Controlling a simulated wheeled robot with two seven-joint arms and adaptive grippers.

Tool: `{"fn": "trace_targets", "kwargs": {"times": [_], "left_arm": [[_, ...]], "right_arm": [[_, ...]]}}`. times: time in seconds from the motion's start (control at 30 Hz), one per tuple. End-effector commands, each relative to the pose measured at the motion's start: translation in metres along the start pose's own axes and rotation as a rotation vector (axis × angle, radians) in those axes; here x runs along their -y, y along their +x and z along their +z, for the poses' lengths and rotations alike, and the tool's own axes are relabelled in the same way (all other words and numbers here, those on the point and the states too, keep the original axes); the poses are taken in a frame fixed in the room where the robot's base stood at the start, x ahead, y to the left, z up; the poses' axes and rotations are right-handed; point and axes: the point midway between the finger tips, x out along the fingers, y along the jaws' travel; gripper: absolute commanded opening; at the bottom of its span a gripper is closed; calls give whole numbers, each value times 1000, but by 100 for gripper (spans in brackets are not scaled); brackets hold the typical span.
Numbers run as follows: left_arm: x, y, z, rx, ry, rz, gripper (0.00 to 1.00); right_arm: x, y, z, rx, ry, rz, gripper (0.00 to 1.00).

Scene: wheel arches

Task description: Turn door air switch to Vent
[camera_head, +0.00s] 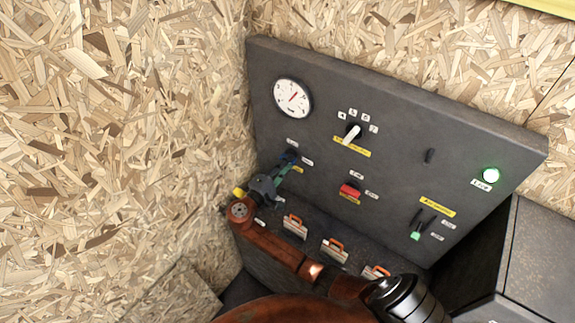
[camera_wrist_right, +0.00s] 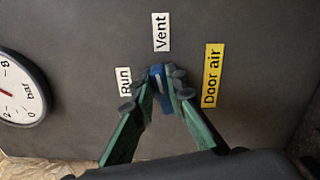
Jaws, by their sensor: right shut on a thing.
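The door air switch is a small blue knob (camera_wrist_right: 159,80) on the dark panel, between my right gripper's fingertips in the right wrist view. It looks elongated and roughly lined up toward the "Vent" label (camera_wrist_right: 161,32), with a pale mark on it. The "Run" label (camera_wrist_right: 125,81) is to its left and the yellow "Door air" label (camera_wrist_right: 213,75) to its right. My right gripper (camera_wrist_right: 166,84) is shut on the knob; it also shows in the head view (camera_head: 287,160), at the panel's left part. The fingers partly hide the knob. My left gripper is not in view.
A white round gauge (camera_head: 293,98) is above the switch. A white selector (camera_head: 352,135), a red switch (camera_head: 350,190), a green-tipped lever (camera_head: 416,235) and a lit green lamp (camera_head: 490,174) are to the right. Orange-handled items (camera_head: 295,225) stand below. A chipboard wall (camera_head: 120,140) closes the left side.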

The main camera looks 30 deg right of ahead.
Motion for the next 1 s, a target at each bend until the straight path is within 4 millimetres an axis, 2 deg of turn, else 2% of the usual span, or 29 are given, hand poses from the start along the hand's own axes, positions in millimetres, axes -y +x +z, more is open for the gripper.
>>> {"fn": "trace_targets", "kwargs": {"times": [0.1, 0.4, 0.97, 1.0], "left_arm": [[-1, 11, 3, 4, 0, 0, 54], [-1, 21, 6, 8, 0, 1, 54], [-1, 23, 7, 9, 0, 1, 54], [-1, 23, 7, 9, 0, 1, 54]], "right_arm": [[5, 0, -1, -1, 77, -2, 0], [5, 0, -1, -1, 200, -2, 0], [4, 0, -1, -1, 232, -2, 0], [4, 0, -1, -1, 232, -2, 14]]}}
